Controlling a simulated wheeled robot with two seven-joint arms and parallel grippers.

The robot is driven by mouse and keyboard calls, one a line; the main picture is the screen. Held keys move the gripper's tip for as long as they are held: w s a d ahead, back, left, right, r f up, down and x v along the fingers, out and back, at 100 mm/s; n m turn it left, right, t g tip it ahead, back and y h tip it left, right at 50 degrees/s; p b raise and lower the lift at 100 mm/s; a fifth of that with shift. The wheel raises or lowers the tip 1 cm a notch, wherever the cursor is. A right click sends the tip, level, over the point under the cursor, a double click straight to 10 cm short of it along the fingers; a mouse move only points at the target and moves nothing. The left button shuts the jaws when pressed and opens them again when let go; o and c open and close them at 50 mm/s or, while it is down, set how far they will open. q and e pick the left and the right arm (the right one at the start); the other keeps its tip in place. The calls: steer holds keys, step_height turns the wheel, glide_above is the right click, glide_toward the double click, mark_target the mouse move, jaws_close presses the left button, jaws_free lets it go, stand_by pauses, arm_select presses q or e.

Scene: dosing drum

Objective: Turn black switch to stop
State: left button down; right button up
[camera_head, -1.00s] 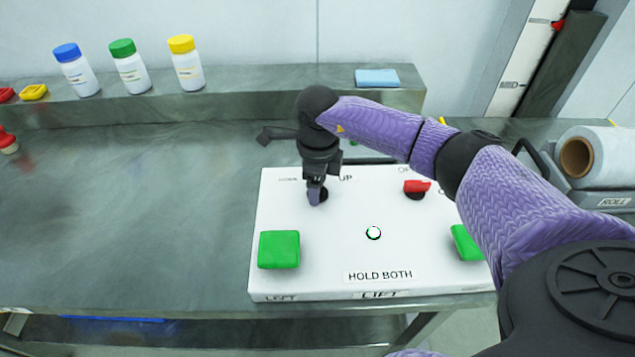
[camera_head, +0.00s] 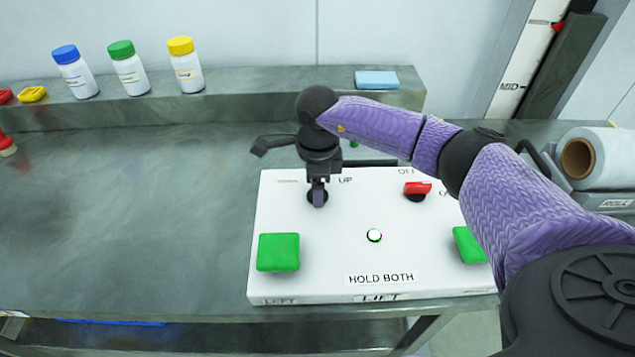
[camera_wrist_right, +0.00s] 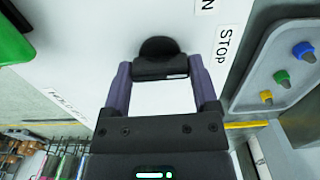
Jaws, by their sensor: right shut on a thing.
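The black switch (camera_wrist_right: 160,60) is a dark round knob with a bar handle on the white panel (camera_head: 330,220). In the right wrist view it sits between the two purple fingers of my right gripper (camera_wrist_right: 163,80), which is shut on its bar. A STOP label (camera_wrist_right: 224,45) is on the panel to the right of the switch. In the head view my right gripper (camera_head: 318,195) points down onto the switch at the panel's upper left and hides most of it. My left gripper is not in view.
The panel also carries a red switch (camera_head: 417,190), a white button (camera_head: 374,236) and green pads on the left (camera_head: 278,252) and right (camera_head: 468,245). A paper roll (camera_head: 598,157) is at right.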

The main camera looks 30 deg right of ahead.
steer(key=o, duration=1.1)
step_height(320, 180, up, 10)
steer(key=shift+p, duration=1)
